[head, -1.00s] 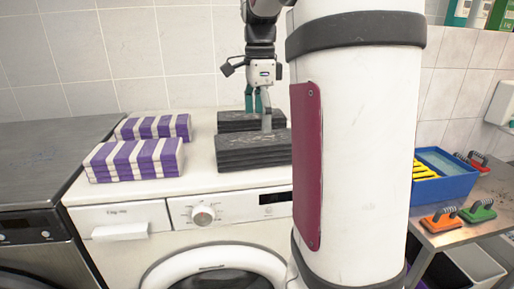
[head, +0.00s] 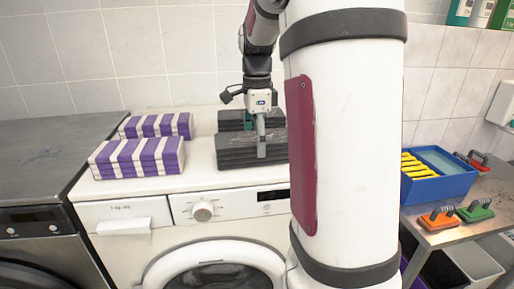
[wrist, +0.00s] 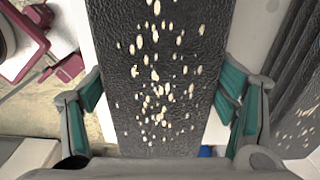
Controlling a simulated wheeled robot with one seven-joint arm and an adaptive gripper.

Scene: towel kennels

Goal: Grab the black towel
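A folded black towel stack (head: 240,150) lies on top of the white washing machine, toward its front edge. A second black towel stack (head: 232,119) lies behind it. My gripper (wrist: 160,115) is open above the front stack, with its teal-padded fingers spread to either side of the towel in the wrist view. The dark towel (wrist: 160,60), flecked with light spots, runs between the fingers with narrow gaps beside them. In the head view one fingertip hangs in front of the front stack. The far finger is partly hidden.
Two purple-and-white striped towel stacks (head: 137,158) (head: 156,125) lie to the left on the washing machine (head: 196,178). A blue tray (head: 437,187) and brushes with orange (head: 438,221) and green (head: 476,212) bases are on the right table. The tiled wall is close behind.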

